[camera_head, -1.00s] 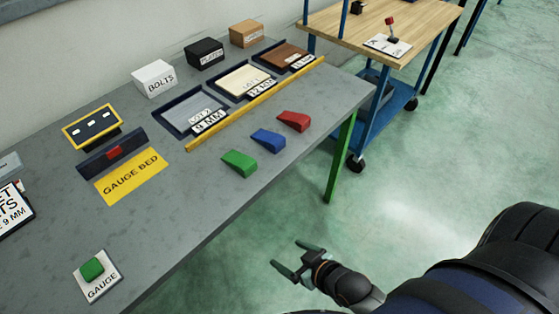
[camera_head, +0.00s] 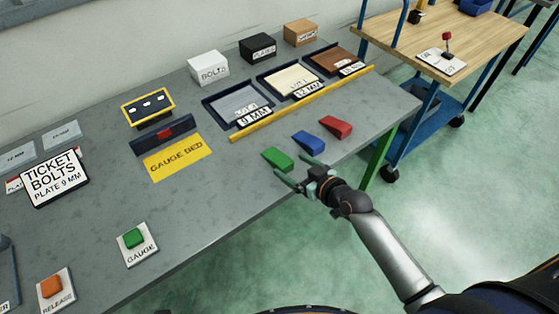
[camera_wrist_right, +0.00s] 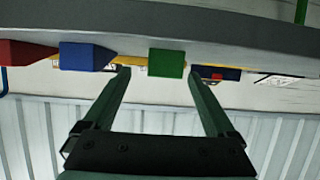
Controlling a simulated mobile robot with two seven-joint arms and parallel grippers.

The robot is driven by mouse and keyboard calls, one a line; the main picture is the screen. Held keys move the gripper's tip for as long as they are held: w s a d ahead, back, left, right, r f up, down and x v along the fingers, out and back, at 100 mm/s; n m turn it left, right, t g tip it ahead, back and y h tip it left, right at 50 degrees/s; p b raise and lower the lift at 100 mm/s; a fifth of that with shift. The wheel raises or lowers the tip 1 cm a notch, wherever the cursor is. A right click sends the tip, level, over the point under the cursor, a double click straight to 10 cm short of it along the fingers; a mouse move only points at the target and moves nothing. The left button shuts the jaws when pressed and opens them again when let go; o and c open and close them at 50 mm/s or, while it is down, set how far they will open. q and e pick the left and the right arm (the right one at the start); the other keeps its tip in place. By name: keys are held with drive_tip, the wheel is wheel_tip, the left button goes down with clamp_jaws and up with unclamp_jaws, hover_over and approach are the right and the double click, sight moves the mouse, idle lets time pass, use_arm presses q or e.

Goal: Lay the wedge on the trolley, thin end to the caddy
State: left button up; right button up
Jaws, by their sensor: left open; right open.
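Three wedges lie in a row near the front edge of the grey bench: green (camera_head: 277,159), blue (camera_head: 308,142) and red (camera_head: 336,127). My right gripper (camera_head: 289,164) is open and empty, its fingertips close to the green wedge. In the right wrist view, the green wedge (camera_wrist_right: 166,63) shows between and beyond the open fingers (camera_wrist_right: 160,72); whether they touch it I cannot tell. The trolley (camera_head: 490,38) has a wooden top and blue frame, beyond the bench's right end. A blue bin (camera_head: 476,6), possibly the caddy, stands on it, cut by the frame. My left gripper is not in view.
A yellow rail (camera_head: 300,105) runs between the wedges and three plate trays. A ticket (camera_head: 54,178) reads bolts, plate 9 mm. A yellow gauge bed (camera_head: 177,158), a green gauge button (camera_head: 133,238) and an orange release button (camera_head: 51,286) are on the bench. A card (camera_head: 441,62) with a red-knobbed lever is on the trolley.

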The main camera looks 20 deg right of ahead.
sight(277, 158)
drive_tip(key=shift+a+x, duration=0.15)
drive_tip(key=shift+x, duration=1.15)
drive_tip(key=shift+a+x, duration=0.15)
drive_tip(key=shift+x, duration=1.15)
clamp_jaws()
